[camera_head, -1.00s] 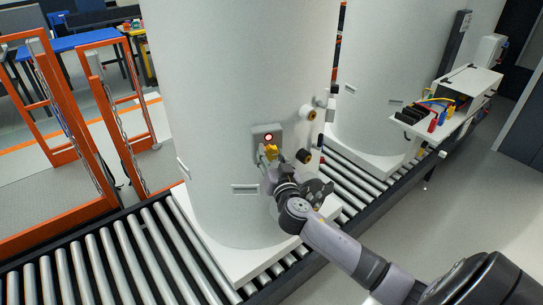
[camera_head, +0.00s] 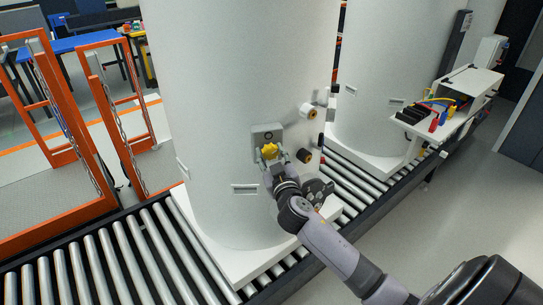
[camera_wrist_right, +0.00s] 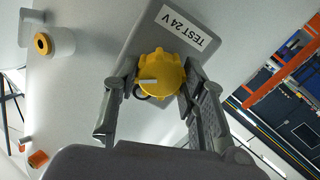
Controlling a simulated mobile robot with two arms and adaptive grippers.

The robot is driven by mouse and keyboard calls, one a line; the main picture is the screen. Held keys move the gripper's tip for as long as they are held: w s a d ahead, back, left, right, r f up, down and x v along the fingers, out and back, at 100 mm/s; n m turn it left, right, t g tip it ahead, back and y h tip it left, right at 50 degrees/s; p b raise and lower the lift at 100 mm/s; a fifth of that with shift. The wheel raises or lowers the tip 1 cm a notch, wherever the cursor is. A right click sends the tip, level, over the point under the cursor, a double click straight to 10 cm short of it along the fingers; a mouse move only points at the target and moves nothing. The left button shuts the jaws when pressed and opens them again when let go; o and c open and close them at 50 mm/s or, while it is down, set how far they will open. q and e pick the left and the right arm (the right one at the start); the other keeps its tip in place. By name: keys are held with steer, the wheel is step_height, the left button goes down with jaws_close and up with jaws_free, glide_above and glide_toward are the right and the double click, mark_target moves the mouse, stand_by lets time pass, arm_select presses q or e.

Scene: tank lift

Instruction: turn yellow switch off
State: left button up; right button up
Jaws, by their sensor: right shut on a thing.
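The yellow switch (camera_head: 270,151) is a knob on a grey box (camera_head: 259,144) fixed to the side of a large white tank (camera_head: 235,80). In the right wrist view the knob (camera_wrist_right: 160,76) sits between my two fingers, and its white mark lies nearly level in the picture. A label reading "TEST 24 V" (camera_wrist_right: 183,27) is on the box beside it. My right gripper (camera_head: 271,158) is shut on the knob, its fingers along both sides. The round lamp (camera_head: 268,135) above the knob looks dark. My left gripper is not in view.
Pipe stubs with yellowish ends (camera_head: 311,113) stick out of the tank just right of the box. The tank stands on a white base on a roller conveyor (camera_head: 115,260). A second tank (camera_head: 385,80) stands behind. Orange frames (camera_head: 75,150) are at the left.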

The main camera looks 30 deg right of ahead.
steer(key=n, duration=0.5)
steer(key=shift+n, duration=0.3)
steer(key=n+p, duration=0.1)
steer(key=n, duration=0.4)
steer(key=shift+n, duration=0.3)
steer(key=shift+f, duration=0.1)
steer(key=o, duration=1.2)
steer(key=shift+c, duration=0.2)
steer(key=shift+s+a, duration=0.15)
steer(key=shift+s, duration=0.05)
steer(key=v, duration=1.1)
steer(key=shift+s, duration=0.25)
steer(key=shift+a, duration=0.1)
